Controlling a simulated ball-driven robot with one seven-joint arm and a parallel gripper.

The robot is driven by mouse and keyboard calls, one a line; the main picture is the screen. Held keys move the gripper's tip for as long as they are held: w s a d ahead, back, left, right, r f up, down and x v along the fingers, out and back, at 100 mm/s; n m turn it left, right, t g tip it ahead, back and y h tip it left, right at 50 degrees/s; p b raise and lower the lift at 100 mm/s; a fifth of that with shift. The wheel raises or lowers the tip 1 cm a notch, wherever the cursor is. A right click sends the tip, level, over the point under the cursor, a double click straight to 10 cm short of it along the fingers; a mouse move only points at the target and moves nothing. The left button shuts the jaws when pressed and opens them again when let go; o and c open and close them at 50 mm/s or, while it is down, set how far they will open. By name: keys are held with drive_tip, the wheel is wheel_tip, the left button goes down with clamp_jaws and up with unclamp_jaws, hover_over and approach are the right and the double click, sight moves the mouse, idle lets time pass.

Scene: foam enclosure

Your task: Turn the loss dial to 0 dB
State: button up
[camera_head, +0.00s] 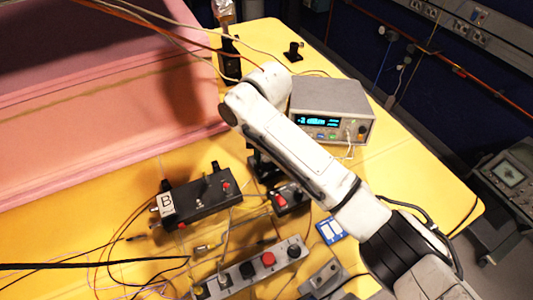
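No dial can be read as the loss dial at this size. A grey strip box (232,279) at the lower middle carries a red knob (268,259) and dark knobs beside it. A small black box (290,200) with a red control sits above it. A long black box (203,199) labelled B lies to the left. My white arm reaches from the lower right across the table. A dark shape below it, perhaps my gripper (264,168), is near the small black box. Its fingers are not clear, and I cannot tell whether it touches anything.
A bench meter (331,108) with a lit display stands behind my arm. Pink foam walls (100,130) rise at the left. Loose cables cross the yellow table (415,180) at the lower left. The table's right side is mostly clear. An oscilloscope (510,172) stands beyond it.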

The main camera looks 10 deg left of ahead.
sight(266, 158)
drive_tip(key=o, duration=0.3)
wheel_tip(266, 158, up, 11)
idle(0.5)
drive_tip(key=shift+f, duration=0.15)
idle(0.4)
